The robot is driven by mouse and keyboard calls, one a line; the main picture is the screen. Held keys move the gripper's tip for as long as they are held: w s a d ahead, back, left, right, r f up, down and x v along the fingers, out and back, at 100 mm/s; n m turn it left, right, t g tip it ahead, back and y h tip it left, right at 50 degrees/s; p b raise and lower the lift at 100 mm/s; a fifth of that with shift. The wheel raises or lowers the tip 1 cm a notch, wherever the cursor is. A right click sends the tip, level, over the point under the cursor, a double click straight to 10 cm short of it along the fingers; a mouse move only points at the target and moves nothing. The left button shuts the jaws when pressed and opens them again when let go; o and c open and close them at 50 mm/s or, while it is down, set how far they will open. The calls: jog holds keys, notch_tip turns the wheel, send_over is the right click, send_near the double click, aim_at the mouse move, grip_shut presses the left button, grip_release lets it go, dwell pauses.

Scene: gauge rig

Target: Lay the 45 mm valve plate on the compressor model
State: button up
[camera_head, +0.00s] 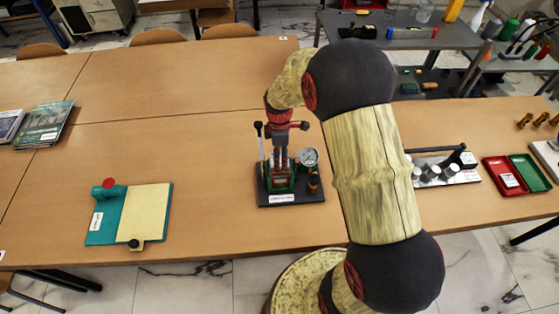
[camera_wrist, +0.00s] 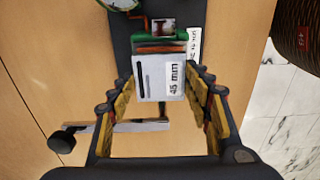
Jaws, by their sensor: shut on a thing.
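The valve plate (camera_wrist: 150,82) is a pale grey block face with a dark slot and a "45 mm" label in the wrist view. My gripper (camera_wrist: 164,88) is shut on it, one finger at each side. The compressor model (camera_wrist: 165,30) shows just beyond the plate, with green and reddish parts on a dark base. In the head view my gripper (camera_head: 280,157) points down over the compressor model (camera_head: 290,199), which has a round gauge (camera_head: 309,157) at its right. Fingers hide much of the model there. I cannot tell whether the plate touches it.
A lever with a black knob (camera_wrist: 62,140) lies close to my left finger in the wrist view. A teal and cream board (camera_head: 140,212) lies left on the table. A stand with metal cylinders (camera_head: 432,173) and red (camera_head: 502,175) and green trays (camera_head: 530,172) stand right.

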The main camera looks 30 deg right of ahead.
jog(key=shift+f, duration=1)
jog(key=shift+f, duration=0.15)
jog(key=o, duration=1.3)
